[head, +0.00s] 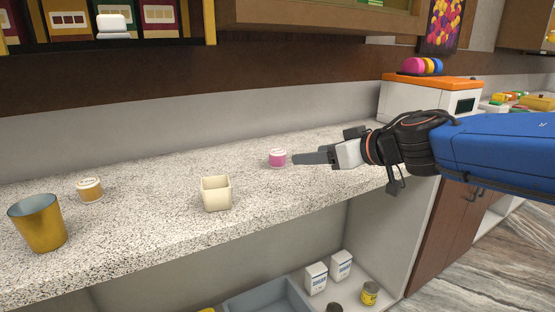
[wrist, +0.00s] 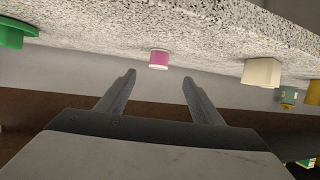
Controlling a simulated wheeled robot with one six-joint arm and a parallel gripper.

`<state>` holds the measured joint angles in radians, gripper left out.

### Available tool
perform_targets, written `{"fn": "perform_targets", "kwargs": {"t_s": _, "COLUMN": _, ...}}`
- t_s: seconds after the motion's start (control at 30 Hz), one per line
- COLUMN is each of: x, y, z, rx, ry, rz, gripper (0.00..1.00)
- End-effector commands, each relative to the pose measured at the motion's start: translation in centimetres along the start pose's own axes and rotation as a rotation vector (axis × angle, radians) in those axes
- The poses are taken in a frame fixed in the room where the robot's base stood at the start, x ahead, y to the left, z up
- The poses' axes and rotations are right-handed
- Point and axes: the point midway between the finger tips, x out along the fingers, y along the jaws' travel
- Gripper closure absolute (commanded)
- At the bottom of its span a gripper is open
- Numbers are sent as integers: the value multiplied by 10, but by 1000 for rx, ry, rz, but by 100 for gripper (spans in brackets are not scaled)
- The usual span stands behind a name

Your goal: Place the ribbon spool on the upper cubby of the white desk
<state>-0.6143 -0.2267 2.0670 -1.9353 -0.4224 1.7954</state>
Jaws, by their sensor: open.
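I cannot clearly identify a ribbon spool or a white desk with cubbies. A round green piece with a wide flange (wrist: 14,33) is cut off at the left edge of the wrist view; I cannot tell whether it is the spool. My gripper (head: 297,158) is low over the speckled counter and points left toward a small pink tub with a pale top (head: 278,158). In the wrist view, the open, empty fingers (wrist: 158,77) point toward the pink tub (wrist: 158,60), which stands apart beyond their tips.
Left on the counter (head: 140,215) are a cream square cup (head: 216,194), an orange-labelled tub (head: 90,190) and a gold cup (head: 39,224). An orange-topped white box (head: 405,97) stands at the back right. Boxes (head: 316,278) and a grey bin (head: 262,300) sit below.

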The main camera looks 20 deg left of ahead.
Motion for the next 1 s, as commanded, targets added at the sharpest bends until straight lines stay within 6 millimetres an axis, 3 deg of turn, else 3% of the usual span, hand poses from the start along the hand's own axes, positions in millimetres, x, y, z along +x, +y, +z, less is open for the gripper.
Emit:
{"fn": "perform_targets", "kwargs": {"t_s": 0.6, "x": 97, "y": 1, "z": 0, "rx": 1, "ry": 0, "rz": 2, "gripper": 40}}
{"fn": "perform_targets", "kwargs": {"t_s": 1.0, "x": 118, "y": 1, "z": 0, "rx": 0, "ry": 0, "rz": 3, "gripper": 40}}
